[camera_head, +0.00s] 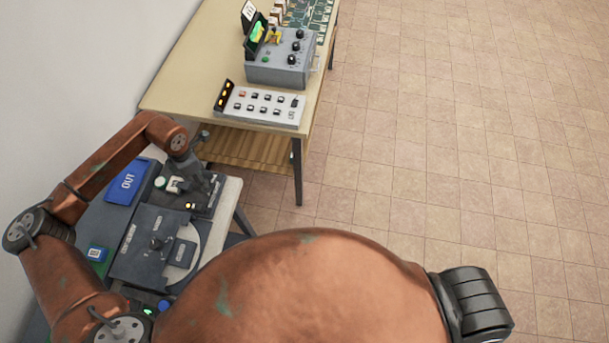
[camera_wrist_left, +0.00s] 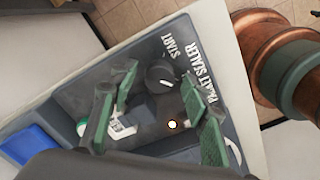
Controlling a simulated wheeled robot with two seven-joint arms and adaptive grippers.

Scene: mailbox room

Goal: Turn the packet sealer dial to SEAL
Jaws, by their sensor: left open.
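The packet sealer (camera_wrist_left: 75,95) is a dark grey unit with white "PACKET SEALER" and "START" lettering in the left wrist view. Its dial (camera_wrist_left: 161,78) is a round dark knob beside the word START. My left gripper (camera_wrist_left: 158,88) is open, with green-padded fingers on either side of the dial in the picture. I cannot tell whether they touch it. A lit lamp (camera_wrist_left: 172,124) and a white part (camera_wrist_left: 121,127) show near the fingers. In the head view my left gripper (camera_head: 207,186) is over the sealer and hides the dial. My right gripper is in neither view.
A blue OUT tray (camera_head: 127,182) lies left of the sealer. A dark panel with a round plate (camera_head: 157,243) is nearer me. A wooden table (camera_head: 190,75) beyond holds a grey control box (camera_head: 278,72) and a button panel (camera_head: 262,106). Tiled floor (camera_head: 450,150) at right is clear.

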